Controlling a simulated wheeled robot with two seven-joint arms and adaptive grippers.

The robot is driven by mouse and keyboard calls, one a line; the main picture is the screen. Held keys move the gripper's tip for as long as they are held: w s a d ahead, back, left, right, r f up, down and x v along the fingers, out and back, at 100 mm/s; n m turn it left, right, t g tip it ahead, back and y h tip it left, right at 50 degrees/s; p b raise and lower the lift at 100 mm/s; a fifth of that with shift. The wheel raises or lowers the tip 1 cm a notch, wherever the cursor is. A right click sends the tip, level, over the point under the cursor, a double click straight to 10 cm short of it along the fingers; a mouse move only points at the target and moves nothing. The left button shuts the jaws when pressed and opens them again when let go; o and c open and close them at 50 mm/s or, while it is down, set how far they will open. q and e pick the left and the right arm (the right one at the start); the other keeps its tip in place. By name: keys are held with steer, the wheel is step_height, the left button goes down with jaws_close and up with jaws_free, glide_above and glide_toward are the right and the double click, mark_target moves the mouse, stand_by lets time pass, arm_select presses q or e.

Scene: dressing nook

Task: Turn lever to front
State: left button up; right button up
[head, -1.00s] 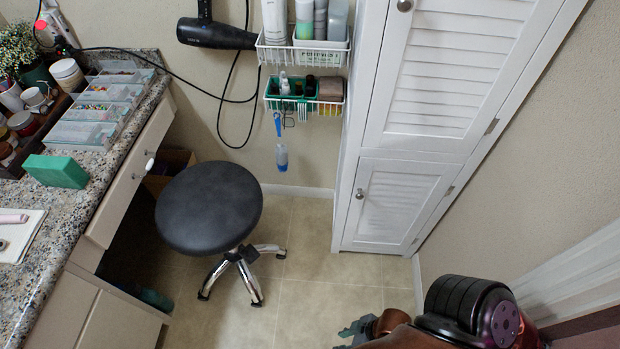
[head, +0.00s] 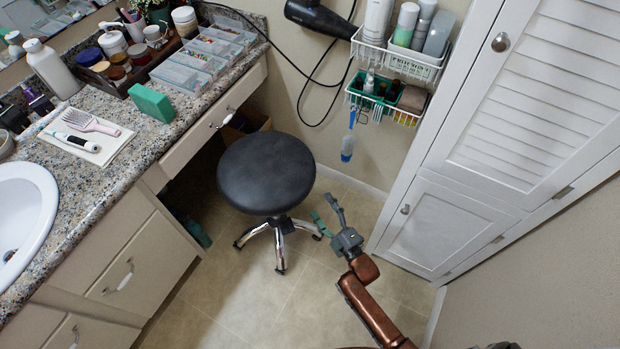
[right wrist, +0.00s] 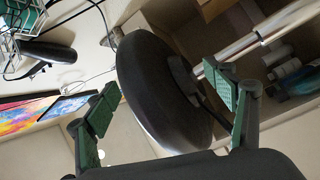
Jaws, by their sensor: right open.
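A round black stool (head: 267,173) on a chrome base stands on the tiled floor in front of the counter. In the right wrist view the stool seat (right wrist: 150,88) appears turned on its side between my fingers, with its chrome post (right wrist: 240,48) at the right. My left gripper is not in view.
A white louvered cabinet (head: 440,228) stands at right. Wire baskets (head: 400,62) hang on the back wall. Floor is clear in front of the stool.

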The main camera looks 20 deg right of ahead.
mark_target(308, 178)
steer(key=shift+n+t+y, duration=0.3)
steer(key=shift+n+t, duration=0.4)
steer(key=shift+n, duration=0.1)
steer(key=w+r, duration=0.1)
steer(key=w, duration=0.2)
steer(key=w+r+b, duration=0.1)
steer(key=w+r, duration=0.1)
steer(key=w, duration=0.1)
steer(key=w+a+r+b, duration=0.1)
steer(key=w+r, duration=0.1)
steer(key=w, duration=0.1)
steer(key=shift+r, duration=0.1)
steer(key=shift+w+a+r, duration=0.15)
steer(key=shift+w+r, duration=0.1)
steer(key=shift+w, duration=0.25)
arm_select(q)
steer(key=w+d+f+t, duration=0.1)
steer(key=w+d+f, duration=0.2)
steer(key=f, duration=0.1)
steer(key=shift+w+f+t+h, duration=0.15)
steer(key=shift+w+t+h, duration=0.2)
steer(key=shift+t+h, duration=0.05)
arm_select(e)
steer(key=shift+c, duration=0.7)
steer(key=c, duration=1.6)
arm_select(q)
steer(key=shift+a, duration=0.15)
arm_select(e)
steer(key=shift+o, duration=0.2)
